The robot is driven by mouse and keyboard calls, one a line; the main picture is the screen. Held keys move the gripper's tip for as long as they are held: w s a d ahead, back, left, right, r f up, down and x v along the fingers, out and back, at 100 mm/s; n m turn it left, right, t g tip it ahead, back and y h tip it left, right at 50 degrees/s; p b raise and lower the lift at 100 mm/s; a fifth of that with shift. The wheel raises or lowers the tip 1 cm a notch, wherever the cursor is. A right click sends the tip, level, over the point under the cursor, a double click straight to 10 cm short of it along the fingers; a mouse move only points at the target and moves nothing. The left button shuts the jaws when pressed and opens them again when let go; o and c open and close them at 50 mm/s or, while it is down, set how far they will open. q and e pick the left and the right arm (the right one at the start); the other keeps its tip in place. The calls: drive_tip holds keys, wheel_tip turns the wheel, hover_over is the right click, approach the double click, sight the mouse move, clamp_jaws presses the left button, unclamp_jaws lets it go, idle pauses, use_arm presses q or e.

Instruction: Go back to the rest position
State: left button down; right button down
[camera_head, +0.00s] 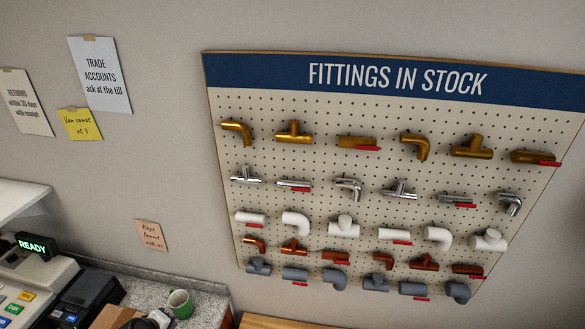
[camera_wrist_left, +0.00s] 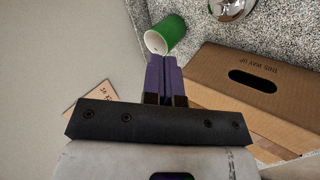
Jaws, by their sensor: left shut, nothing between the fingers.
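My left gripper (camera_wrist_left: 166,62) shows in the left wrist view with its two purple fingers together and nothing between them. Its tips appear close to a green mug (camera_wrist_left: 170,33) with a white inside; I cannot tell if they touch. In the head view, a small part of the left gripper or wrist (camera_head: 158,318) shows at the bottom edge, just below the mug (camera_head: 180,303). The fingers are hard to make out there. My right gripper is in neither view.
A cardboard box (camera_wrist_left: 220,80) with a hand hole lies beside the fingers on the speckled counter (camera_head: 208,305). A till with a READY display (camera_head: 36,246) stands at the left. A pegboard of fittings (camera_head: 390,107) hangs on the wall, with paper notes (camera_head: 100,75) beside it.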

use_arm(q)
wheel_tip(320, 180, up, 11)
drive_tip(key=m+y, duration=0.1)
drive_tip(key=m, duration=0.4)
drive_tip(key=s+d+r+m+t+y, duration=0.1)
drive_tip(key=s+d+r+m, duration=0.45)
drive_tip(key=s, duration=0.45)
drive_tip(key=s+d+f+m, duration=0.3)
drive_tip(key=s+d, duration=0.5)
drive_tip(key=s, duration=0.4)
drive_tip(key=s+f+g, duration=0.2)
drive_tip(key=s+f, duration=0.2)
drive_tip(key=s, duration=0.3)
drive_tip(key=s+d+f+g, duration=0.1)
drive_tip(key=s+f+g, duration=0.1)
drive_tip(key=s+f, duration=0.3)
drive_tip(key=shift+s+d+g+h, duration=0.2)
drive_tip(key=shift+s+g+h, duration=0.2)
drive_tip(key=shift+s, duration=0.7)
drive_tip(key=shift+m, duration=0.25)
